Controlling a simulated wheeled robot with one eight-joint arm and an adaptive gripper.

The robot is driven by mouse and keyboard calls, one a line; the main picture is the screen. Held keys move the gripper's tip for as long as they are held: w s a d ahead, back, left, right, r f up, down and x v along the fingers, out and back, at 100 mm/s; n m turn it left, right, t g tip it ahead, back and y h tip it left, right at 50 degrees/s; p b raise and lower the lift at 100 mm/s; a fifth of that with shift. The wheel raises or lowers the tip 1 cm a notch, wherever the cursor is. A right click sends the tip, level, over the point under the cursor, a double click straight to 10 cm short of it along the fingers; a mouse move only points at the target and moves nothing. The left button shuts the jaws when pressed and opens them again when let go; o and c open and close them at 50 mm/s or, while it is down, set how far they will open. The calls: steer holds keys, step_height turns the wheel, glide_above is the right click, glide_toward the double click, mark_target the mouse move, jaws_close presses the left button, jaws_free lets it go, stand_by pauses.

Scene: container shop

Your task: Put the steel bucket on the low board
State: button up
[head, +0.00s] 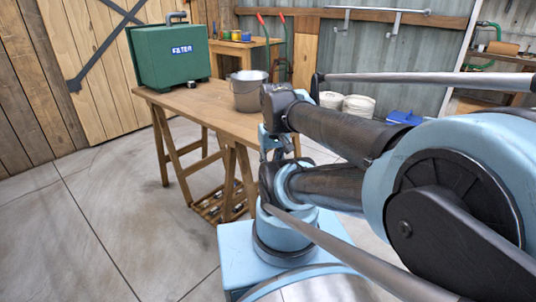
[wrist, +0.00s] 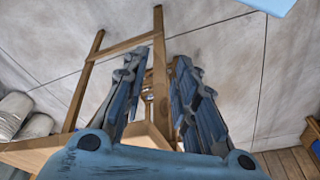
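The steel bucket (head: 248,97) stands upright on the wooden trestle table, near its right end, with its handle showing at the rim. A low slatted wooden board (head: 209,211) sits near the floor between the table's legs; I cannot tell whether it is the task's low board. My gripper (head: 270,152) is just beyond the table's right end, below the bucket's level and apart from it, partly hidden by my arm. In the wrist view my gripper (wrist: 156,98) has its two fingers spread with nothing held between them. The bucket is not seen there.
A green case (head: 168,55) stands on the far left of the table (head: 190,103). White rolls (head: 358,106) and a blue item (head: 405,118) lie behind my arm. A second bench (head: 238,45) stands behind. The left floor is clear.

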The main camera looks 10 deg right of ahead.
steer(key=w+r+n, duration=0.9)
steer(key=w+r, duration=0.8)
steer(key=r, duration=0.1)
steer(key=w+d+r+n+g, duration=0.1)
steer(key=w+r+n, duration=0.4)
steer(key=w, duration=0.5)
steer(key=w+d+r+n, duration=0.1)
steer(key=w+r+n, duration=0.35)
steer(key=w, duration=0.55)
glide_above(253, 95)
steer(key=shift+m, duration=0.25)
step_height(253, 95, down, 11)
steer(key=shift+w+d+f, duration=0.1)
steer(key=shift+w, duration=0.05)
steer(key=shift+f, duration=2.7)
jaws_close()
